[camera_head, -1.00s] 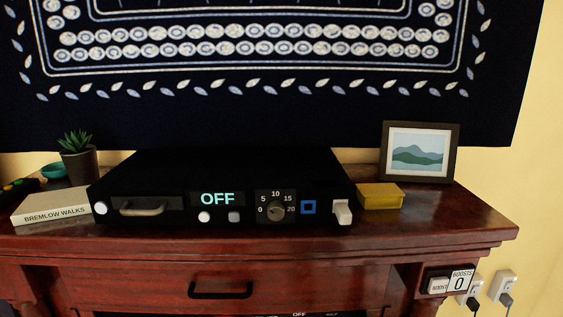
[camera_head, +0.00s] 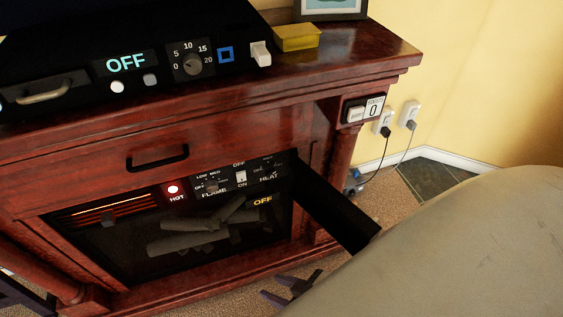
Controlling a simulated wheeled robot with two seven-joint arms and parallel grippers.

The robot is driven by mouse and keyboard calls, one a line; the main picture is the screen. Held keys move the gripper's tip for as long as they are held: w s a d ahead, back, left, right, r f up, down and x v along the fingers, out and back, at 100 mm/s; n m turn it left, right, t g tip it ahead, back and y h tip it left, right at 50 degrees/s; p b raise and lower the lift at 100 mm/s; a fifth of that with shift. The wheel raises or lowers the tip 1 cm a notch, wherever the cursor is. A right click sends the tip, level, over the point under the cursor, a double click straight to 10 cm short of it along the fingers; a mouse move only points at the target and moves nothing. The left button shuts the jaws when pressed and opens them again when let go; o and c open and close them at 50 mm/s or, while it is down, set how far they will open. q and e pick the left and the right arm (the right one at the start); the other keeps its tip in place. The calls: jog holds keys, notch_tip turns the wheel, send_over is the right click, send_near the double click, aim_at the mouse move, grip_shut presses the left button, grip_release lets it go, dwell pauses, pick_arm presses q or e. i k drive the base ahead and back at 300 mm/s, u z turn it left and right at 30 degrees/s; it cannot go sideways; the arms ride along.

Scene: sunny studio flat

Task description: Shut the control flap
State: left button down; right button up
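The control flap (camera_head: 335,205) is a long black panel. It stands open, sticking out toward me from the right end of the fireplace's control strip (camera_head: 225,181). The strip is exposed, with its FLAME and HEAT knobs and an ON/OFF switch. My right gripper (camera_head: 291,287) is low in front of the fireplace, below the flap and apart from it. Its dark fingers look spread, with nothing seen between them.
A red HOT light (camera_head: 173,189) glows beside the strip. A black handle (camera_head: 157,157) is on the wood above. The black OFF-display box (camera_head: 60,50) and yellow box (camera_head: 296,37) stand on the mantel. Plugged cords (camera_head: 386,131) hang at the right wall.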

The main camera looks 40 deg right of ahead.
aim_at(350, 226)
jog(key=u, duration=2.5)
jog(key=k, duration=2.55)
jog(key=z, duration=1.6)
jog(key=i, duration=1)
jog(key=u, duration=0.05)
